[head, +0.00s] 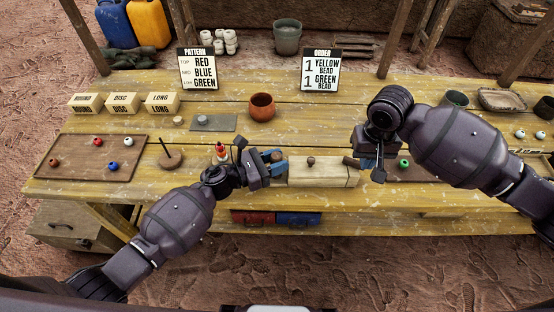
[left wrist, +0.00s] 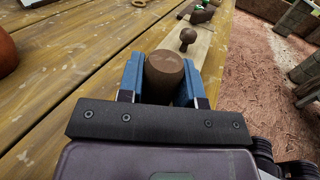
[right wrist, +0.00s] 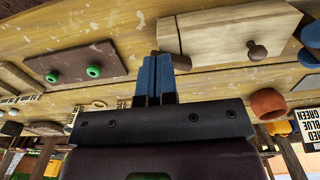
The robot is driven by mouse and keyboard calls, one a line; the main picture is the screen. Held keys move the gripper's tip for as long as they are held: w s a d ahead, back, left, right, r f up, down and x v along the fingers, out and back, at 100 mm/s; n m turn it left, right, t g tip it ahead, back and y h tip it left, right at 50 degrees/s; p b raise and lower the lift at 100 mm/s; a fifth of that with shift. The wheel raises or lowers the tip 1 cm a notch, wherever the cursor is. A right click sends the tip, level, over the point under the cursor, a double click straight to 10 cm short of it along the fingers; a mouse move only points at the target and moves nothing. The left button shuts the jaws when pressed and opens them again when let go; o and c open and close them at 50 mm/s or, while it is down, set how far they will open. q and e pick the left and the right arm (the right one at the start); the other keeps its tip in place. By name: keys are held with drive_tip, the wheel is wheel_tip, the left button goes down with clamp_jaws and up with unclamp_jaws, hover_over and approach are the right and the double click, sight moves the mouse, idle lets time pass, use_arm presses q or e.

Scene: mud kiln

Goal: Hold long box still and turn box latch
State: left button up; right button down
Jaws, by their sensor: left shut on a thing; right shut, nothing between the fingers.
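The long box (head: 325,176) is pale wood and lies along the front of the table, with a round knob (head: 311,161) on its lid. My left gripper (head: 273,158) is at the box's left end, shut on a brown round handle (left wrist: 165,72). The dark brown box latch (head: 350,161) is at the box's right end; it also shows in the right wrist view (right wrist: 168,36). My right gripper (right wrist: 157,58) is shut and empty, with its blue fingertips right beside the latch. Whether they touch it I cannot tell. The box also shows in the right wrist view (right wrist: 225,30).
A brown tray with green beads (right wrist: 88,65) lies just right of the box. A red-tipped bottle (head: 221,151) and a peg stand (head: 170,157) are left of my left gripper. An orange pot (head: 262,106) stands behind the box. Red and blue bins (head: 252,217) are below the table.

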sight(358, 176)
drive_tip(key=shift+r, duration=0.7)
drive_tip(key=shift+s+a+f, duration=0.1)
drive_tip(key=shift+a+f, duration=0.25)
drive_tip(key=shift+f, duration=0.65)
drive_tip(key=shift+s+a+f, duration=0.1)
drive_tip(key=shift+a+f, duration=0.2)
drive_tip(key=shift+f, duration=0.7)
drive_tip(key=shift+a+f, duration=0.35)
drive_tip(key=shift+f, duration=0.65)
drive_tip(key=shift+w+d, duration=0.15)
drive_tip(key=shift+w, duration=0.45)
drive_tip(key=shift+d, duration=0.8)
drive_tip(key=shift+s, duration=0.2)
